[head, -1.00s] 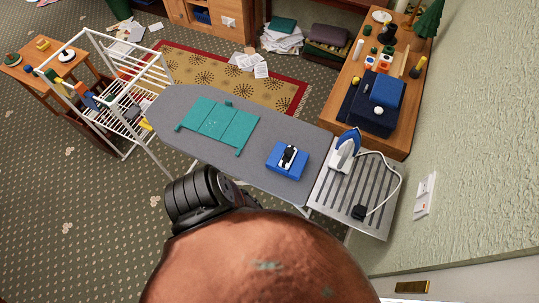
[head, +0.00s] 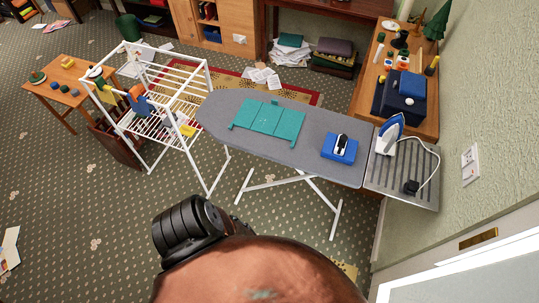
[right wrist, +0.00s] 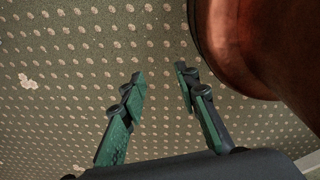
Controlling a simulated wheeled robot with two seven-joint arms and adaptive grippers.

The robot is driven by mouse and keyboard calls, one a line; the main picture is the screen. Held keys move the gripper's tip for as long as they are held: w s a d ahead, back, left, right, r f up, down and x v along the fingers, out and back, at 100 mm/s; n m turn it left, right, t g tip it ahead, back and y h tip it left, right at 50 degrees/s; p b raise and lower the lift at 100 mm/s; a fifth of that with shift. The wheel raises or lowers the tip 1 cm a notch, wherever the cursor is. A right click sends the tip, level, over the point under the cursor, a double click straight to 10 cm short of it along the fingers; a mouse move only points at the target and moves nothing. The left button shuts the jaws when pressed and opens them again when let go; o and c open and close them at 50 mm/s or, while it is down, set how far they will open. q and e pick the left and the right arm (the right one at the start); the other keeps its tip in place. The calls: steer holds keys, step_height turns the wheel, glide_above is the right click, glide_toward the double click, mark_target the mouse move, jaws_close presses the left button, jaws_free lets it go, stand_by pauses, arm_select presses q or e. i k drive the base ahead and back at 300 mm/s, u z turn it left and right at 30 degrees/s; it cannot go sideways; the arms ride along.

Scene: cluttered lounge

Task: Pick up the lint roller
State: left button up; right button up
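A small black-and-white item (head: 342,143), which looks like the lint roller, lies on a folded blue cloth (head: 333,155) near the right end of the grey ironing board (head: 315,165). It is too small to be sure of its shape. My right gripper (right wrist: 160,75) shows in the right wrist view with its two green-and-black fingers spread apart, empty, above patterned carpet. Neither gripper shows in the head view, where a copper-coloured part of my body fills the bottom middle. My left gripper is not seen.
A teal garment (head: 270,118) lies mid-board. A blue iron (head: 390,135) stands on the striped rest (head: 420,185) at the board's right end, close to the wall. A white drying rack (head: 152,95) stands left of the board.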

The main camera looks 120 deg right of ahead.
mark_target(339, 150)
steer(key=z, duration=0.1)
steer(key=i, duration=0.7)
steer(key=z, duration=4.7)
steer(key=k, duration=0.75)
steer(key=z, duration=0.5)
steer(key=i, duration=1.6)
steer(key=u, duration=0.05)
